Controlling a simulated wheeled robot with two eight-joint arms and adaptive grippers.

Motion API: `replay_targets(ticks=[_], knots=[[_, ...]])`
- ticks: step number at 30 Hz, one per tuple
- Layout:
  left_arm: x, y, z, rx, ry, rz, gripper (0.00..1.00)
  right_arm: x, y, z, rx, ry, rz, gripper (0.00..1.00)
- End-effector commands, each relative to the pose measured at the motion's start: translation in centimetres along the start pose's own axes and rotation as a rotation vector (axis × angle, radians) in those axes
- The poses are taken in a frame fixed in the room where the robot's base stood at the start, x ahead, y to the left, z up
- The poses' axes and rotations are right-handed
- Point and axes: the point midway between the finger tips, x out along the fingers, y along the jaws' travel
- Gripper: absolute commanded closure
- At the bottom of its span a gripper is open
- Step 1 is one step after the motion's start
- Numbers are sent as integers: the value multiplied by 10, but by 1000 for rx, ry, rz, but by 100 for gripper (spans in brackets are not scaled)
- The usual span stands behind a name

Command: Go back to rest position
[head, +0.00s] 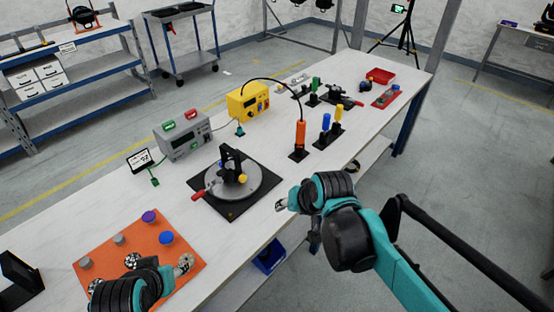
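My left gripper (158,263) is over the near part of an orange mat (103,257) at the lower left. Its fingers look spread, with nothing seen between them. My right gripper (283,202) is at the table's near edge, right of the black turntable fixture (235,185). Its fingers are small and partly hidden by its own wrist, so I cannot tell whether it is open. On the mat are a purple-topped can (149,216), a blue-topped can (166,238) and grey pieces (119,239).
The long white table (110,190) also carries a grey power box (183,137), a yellow box (248,101), an orange tool (300,134) and a red tray (381,77). A blue bin (269,257) is below the near edge. Floor is free at the right.

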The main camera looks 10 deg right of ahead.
Motion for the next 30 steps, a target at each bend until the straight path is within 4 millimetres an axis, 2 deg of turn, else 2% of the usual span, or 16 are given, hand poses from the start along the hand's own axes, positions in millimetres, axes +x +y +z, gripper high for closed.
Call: replay_targets(ticks=[6,12,18,30], knots=[[0,0,0,0,0,0,52,-6,6,8,-25,11,9,52],[0,0,0,0,0,0,52,-26,32,48,-156,60,58,52],[0,0,0,0,0,0,52,-33,54,79,-266,97,101,52],[0,0,0,0,0,0,52,-34,58,84,-291,105,111,52]])
